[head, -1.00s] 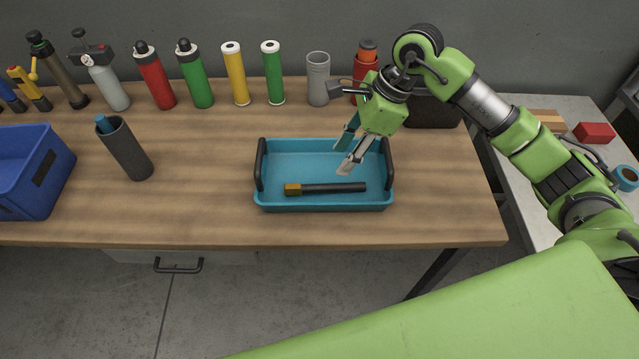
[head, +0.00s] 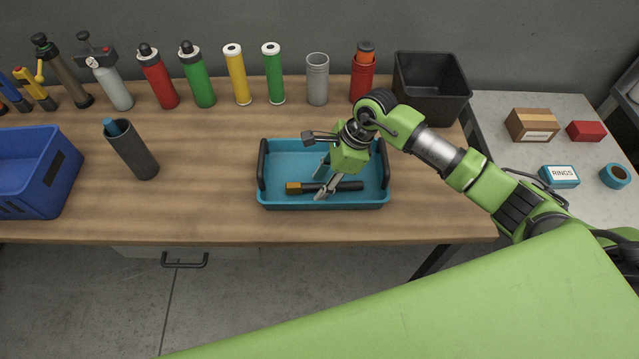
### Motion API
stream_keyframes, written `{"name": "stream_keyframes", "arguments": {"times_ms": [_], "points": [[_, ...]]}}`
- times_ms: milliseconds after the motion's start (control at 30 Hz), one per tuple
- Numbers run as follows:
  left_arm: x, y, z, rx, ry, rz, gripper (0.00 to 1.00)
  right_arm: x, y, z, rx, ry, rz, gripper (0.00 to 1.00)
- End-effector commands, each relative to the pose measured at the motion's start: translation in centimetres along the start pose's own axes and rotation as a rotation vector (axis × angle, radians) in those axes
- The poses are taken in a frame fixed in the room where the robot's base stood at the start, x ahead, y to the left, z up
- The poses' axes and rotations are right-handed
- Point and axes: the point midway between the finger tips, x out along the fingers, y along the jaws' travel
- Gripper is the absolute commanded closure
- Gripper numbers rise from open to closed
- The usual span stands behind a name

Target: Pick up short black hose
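The short black hose (head: 350,186) lies flat in the blue tray (head: 283,205), with a brass-coloured fitting (head: 293,188) at its left end. My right gripper (head: 320,184) is low over the tray, pointing down at the hose. Its fingers are apart, one tip on the far side of the hose and one on the near side, near its middle. The near finger covers part of the hose. I cannot tell whether either finger touches it. My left gripper is not in view.
The tray has raised black handles (head: 263,165) at its ends. A blue bin (head: 25,185) and a dark cup (head: 133,152) stand to the left. Several cylinders line the back. A black bin (head: 430,85) is at the back right. The wood between cup and tray is clear.

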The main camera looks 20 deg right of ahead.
Motion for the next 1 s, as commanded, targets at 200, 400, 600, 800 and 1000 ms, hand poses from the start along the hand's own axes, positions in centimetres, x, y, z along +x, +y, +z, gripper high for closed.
{"name": "stream_keyframes", "arguments": {"times_ms": [200,400,600,800,1000], "points": [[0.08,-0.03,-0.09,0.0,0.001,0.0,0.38,0.01,0.01,-0.04,0.0,0.0,0.0,0.64],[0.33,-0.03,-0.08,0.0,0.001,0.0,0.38,0.14,0.01,-0.1,0.0,0.0,0.001,0.64],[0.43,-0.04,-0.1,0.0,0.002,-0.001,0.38,0.16,0.03,-0.11,0.0,0.0,0.001,0.82],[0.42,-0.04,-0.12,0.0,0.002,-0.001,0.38,0.14,0.01,-0.09,0.0,0.0,0.001,1.0],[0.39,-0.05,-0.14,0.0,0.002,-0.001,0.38,0.12,0.02,-0.08,0.0,0.0,0.001,1.0]]}}
